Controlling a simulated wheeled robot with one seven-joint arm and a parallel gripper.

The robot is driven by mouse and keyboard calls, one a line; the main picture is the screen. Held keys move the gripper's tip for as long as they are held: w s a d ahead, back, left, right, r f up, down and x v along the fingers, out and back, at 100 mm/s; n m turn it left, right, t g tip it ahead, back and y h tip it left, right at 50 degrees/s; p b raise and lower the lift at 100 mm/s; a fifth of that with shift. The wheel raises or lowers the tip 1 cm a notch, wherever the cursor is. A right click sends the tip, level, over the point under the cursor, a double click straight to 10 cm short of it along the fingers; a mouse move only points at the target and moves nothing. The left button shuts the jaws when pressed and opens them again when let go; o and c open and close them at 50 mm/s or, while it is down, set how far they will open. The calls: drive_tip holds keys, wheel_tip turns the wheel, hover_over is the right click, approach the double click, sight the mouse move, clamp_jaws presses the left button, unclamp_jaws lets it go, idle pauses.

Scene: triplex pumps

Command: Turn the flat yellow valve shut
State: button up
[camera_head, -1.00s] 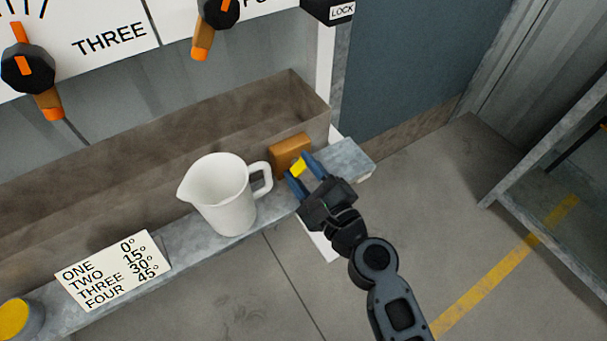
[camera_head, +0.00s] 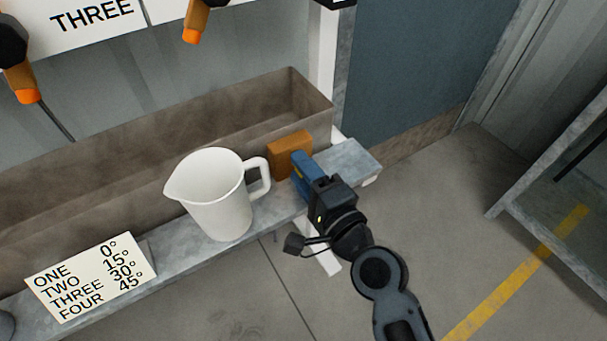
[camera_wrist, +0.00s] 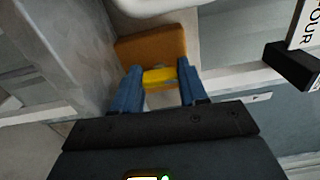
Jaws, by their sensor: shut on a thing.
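The flat yellow valve (camera_wrist: 160,77) shows in the wrist view as a short yellow bar between my two blue fingers, in front of an orange-brown block (camera_wrist: 152,46). My gripper (camera_wrist: 160,88) is shut on the yellow valve, with one finger at each end of the bar. In the head view my gripper (camera_head: 303,166) is at the block (camera_head: 290,151), at the right end of the ledge. The valve is hidden there behind my fingers.
A white pitcher (camera_head: 215,200) stands on the grey ledge (camera_head: 190,262) just left of the block, its handle close to it. A sign (camera_head: 90,275) with angles leans farther left. A brown trough (camera_head: 130,145) runs behind. The floor (camera_head: 430,215) on the right is clear.

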drive_tip(key=shift+n, duration=0.4)
drive_tip(key=o, duration=1.1)
drive_tip(key=shift+c, duration=0.2)
